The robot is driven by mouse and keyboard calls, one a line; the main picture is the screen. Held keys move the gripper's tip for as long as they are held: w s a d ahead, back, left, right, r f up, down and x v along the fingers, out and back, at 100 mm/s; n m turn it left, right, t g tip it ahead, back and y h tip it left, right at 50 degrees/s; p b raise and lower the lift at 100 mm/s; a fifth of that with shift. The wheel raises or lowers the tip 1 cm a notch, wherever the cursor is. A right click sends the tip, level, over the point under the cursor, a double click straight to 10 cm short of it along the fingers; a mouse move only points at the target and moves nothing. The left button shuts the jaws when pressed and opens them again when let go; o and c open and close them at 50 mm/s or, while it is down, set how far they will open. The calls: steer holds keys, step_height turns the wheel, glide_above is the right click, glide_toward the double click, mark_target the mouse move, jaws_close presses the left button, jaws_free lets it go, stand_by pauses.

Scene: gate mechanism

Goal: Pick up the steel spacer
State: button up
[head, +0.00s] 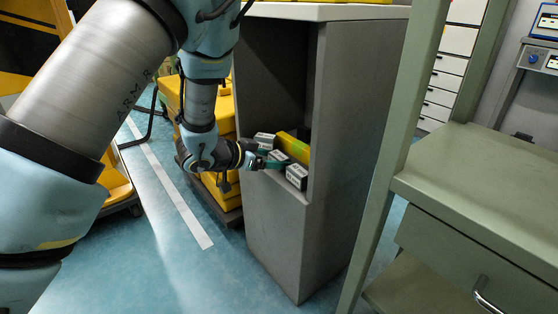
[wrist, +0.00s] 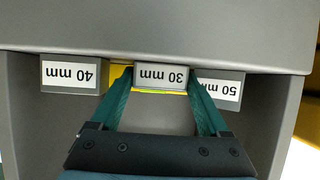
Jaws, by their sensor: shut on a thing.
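Three grey steel-looking spacer blocks with white labels sit in a row in the cabinet's open niche. The wrist view shows the labels upside down: a 40 mm block (wrist: 70,73) at left, a 30 mm block (wrist: 162,76) in the middle and a 50 mm block (wrist: 220,90) at right. My gripper (wrist: 161,84) is shut on the 30 mm block, with one green finger on each side. In the head view, my gripper (head: 274,162) reaches into the niche at the middle block (head: 277,156). The far side of that block is hidden.
A yellow bar (head: 293,147) lies behind the blocks. The grey cabinet (head: 268,226) has side walls close around the niche. A green workbench (head: 490,185) with an upright post stands at right. Yellow cases (head: 220,188) stand left of the cabinet.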

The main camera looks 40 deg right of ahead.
jaws_close()
steer(key=shift+r, duration=0.1)
